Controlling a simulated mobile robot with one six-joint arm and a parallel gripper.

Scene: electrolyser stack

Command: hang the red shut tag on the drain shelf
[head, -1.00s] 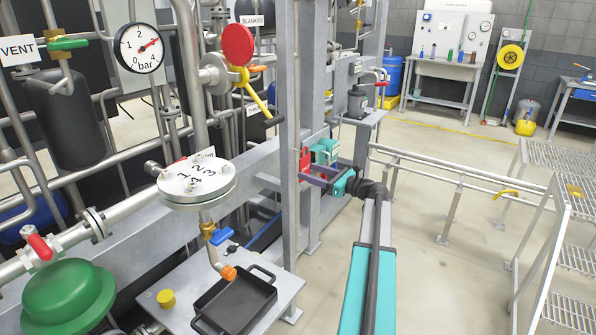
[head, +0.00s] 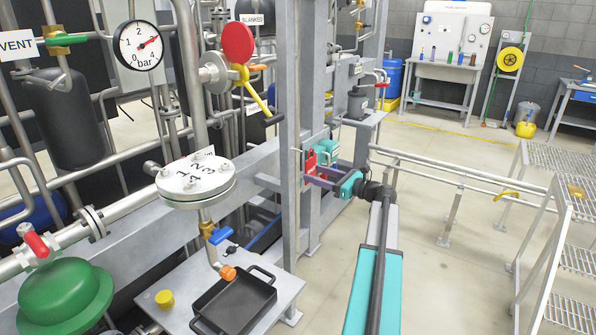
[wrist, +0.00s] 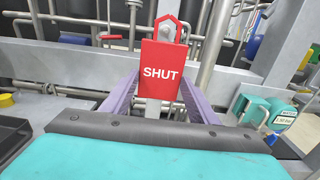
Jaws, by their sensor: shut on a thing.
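The red tag marked SHUT (wrist: 161,70) is upright between the two purple fingers of my gripper (wrist: 162,88), which is shut on it. Its open red loop (wrist: 172,24) points up; a grey rod shows behind it, and I cannot tell how far apart they are. In the head view the tag (head: 310,160) and my gripper (head: 316,178) are beside a grey upright post. A grey metal shelf (head: 176,314), which looks like the drain shelf, is to the lower left, under a drain pipe with a blue-handled valve (head: 221,236). My gripper is away from it.
A black tray (head: 235,304) and a yellow cup (head: 165,299) are on the shelf. A grey post (head: 290,130) and beam (head: 262,166) are close to my gripper. Teal boxes (wrist: 255,108) stand at right in the wrist view. Open floor lies to the right.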

